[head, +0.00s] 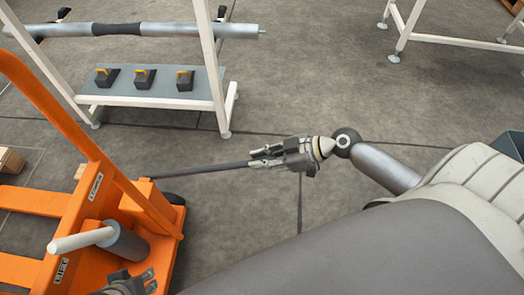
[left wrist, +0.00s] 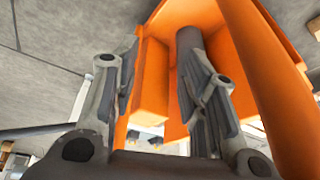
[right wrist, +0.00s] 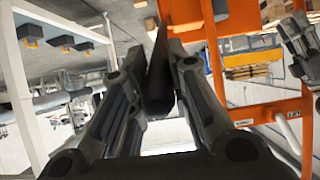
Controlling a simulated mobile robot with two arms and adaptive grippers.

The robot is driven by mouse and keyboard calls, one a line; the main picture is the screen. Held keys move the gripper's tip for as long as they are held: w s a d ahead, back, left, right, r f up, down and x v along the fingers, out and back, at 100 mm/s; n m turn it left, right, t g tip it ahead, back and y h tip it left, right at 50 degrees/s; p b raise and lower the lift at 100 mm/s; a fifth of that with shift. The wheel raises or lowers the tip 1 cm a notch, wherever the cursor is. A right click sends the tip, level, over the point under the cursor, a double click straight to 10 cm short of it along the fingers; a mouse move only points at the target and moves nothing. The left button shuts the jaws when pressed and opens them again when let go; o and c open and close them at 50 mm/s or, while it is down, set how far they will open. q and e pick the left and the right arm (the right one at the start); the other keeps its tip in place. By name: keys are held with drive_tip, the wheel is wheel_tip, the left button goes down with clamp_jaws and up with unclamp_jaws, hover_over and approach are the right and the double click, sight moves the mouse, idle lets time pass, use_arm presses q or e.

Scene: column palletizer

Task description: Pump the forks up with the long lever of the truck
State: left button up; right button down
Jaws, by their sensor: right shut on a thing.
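The orange pallet truck (head: 140,205) stands at the left of the head view, with its forks (head: 30,200) reaching to the left edge. The long dark lever (head: 205,170) extends from near the truck to the right and is nearly level. My right gripper (head: 270,157) is shut on its outer end; the lever (right wrist: 160,75) also shows between the fingers in the right wrist view. My left gripper (head: 135,284) is partly cut off at the bottom of the head view, beside the truck's grey cylinder (head: 128,243). In the left wrist view its fingers (left wrist: 160,90) are spread, with orange truck parts beyond.
A white-framed rack (head: 150,98) stands behind the truck, with several small black-and-yellow items (head: 145,77) on its shelf and a grey tube (head: 150,30) above. Another white frame (head: 440,37) stands at the back right. The floor (head: 310,95) between them is clear.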

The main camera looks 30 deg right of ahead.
drive_tip(key=shift+r, duration=0.3)
drive_tip(key=shift+f, duration=0.15)
use_arm(q)
drive_tip(key=shift+s+a+f+g, duration=0.15)
drive_tip(key=shift+s+f+g, duration=0.25)
drive_tip(key=shift+s, duration=0.1)
